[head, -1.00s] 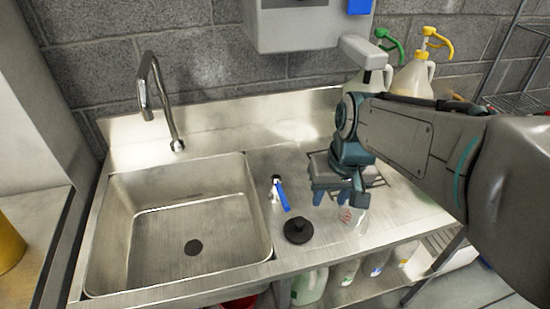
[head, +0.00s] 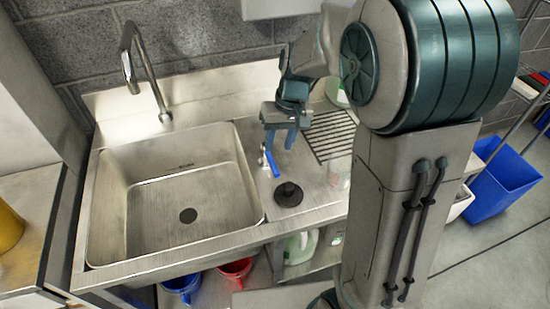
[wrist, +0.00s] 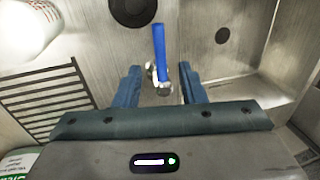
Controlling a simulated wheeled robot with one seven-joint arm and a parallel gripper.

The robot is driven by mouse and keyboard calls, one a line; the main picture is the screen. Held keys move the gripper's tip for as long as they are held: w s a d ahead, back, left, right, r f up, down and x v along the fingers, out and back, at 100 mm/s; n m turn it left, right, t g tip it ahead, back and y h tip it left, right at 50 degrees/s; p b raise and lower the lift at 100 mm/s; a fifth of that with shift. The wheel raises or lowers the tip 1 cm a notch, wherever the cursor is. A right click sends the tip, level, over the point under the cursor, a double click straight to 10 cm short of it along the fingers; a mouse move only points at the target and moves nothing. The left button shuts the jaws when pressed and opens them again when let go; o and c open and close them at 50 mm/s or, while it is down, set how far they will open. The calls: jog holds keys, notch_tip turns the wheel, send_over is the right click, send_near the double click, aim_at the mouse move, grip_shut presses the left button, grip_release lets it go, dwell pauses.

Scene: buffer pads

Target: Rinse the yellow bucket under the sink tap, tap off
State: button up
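A yellow round-sided thing (head: 9,228), perhaps the yellow bucket, stands on the left counter, mostly cut off by the head view's left edge. The steel sink (head: 160,215) has an empty basin with a dark drain. Its curved tap (head: 145,75) rises at the back, and no water shows from it. A blue lever (head: 271,160) on a small metal valve stands right of the basin; the lever also shows in the wrist view (wrist: 159,42). My gripper (head: 281,138) is open above the valve. In the wrist view its fingers (wrist: 160,72) lie on either side of it, apart from it.
Blue (head: 182,286) and red (head: 235,270) buckets sit beneath the sink. A blue bin (head: 500,180) stands at right.

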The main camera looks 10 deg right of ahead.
aim_at(273, 164)
jog(key=f, duration=0.3)
jog(key=a+f, duration=0.1)
jog(key=f, duration=0.2)
jog(key=shift+s+a+f, duration=0.1)
jog(key=shift+a+f, duration=0.05)
jog(key=shift+f, duration=0.15)
grip_shut()
